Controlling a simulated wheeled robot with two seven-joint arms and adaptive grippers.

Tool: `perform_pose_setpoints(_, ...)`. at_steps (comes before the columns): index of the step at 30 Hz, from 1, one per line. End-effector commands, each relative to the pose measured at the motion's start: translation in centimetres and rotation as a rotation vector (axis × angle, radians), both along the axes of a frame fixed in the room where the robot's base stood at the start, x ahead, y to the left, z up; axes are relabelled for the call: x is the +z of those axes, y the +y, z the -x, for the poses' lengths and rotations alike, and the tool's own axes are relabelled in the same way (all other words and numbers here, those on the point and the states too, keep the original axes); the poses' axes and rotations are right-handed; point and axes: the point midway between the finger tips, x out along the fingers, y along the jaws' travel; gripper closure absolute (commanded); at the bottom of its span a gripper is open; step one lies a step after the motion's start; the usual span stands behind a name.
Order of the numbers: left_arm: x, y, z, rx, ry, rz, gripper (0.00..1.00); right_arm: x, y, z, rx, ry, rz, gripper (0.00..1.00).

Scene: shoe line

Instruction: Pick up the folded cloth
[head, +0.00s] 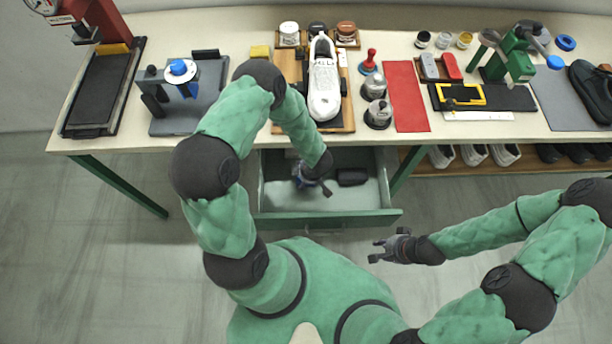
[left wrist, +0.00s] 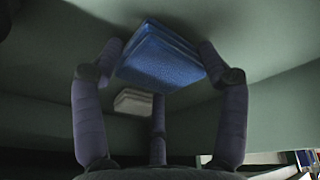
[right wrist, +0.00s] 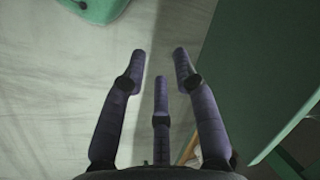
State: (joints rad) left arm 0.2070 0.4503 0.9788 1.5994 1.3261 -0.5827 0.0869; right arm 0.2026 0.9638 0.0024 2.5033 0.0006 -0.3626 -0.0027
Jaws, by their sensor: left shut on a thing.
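The folded cloth (left wrist: 160,58) is a blue layered square in the left wrist view. My left gripper (left wrist: 159,48) is shut on it, with a finger at each side edge. In the head view my left gripper (head: 312,184) reaches down into the open drawer (head: 377,215) under the table; the arm and fingers mostly hide the cloth there. Whether the cloth touches the drawer floor I cannot tell. My right gripper (head: 376,251) is open and empty in front of the drawer, to its right; its spread fingers also show in the right wrist view (right wrist: 160,52).
A dark object (head: 352,177) lies in the drawer right of my left gripper. A pale block (left wrist: 133,102) shows beyond the cloth in the left wrist view. Above, the table (head: 225,30) holds a white shoe (head: 324,85), a red mat (head: 405,98) and tools.

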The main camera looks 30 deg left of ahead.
Motion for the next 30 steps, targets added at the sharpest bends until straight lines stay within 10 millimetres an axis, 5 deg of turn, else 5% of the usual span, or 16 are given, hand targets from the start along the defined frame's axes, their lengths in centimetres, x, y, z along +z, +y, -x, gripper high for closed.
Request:
perform_pose_setpoints(12,6.8,-0.1,-0.2,0.000,-0.004,0.000,0.53,3.0,0.0,0.0,0.000,0.000,0.000,0.70)
perform_pose_setpoints(30,6.3,-10.6,-6.0,-0.004,-0.003,-0.001,0.54,4.8,0.0,0.0,0.000,0.000,0.000,0.70)
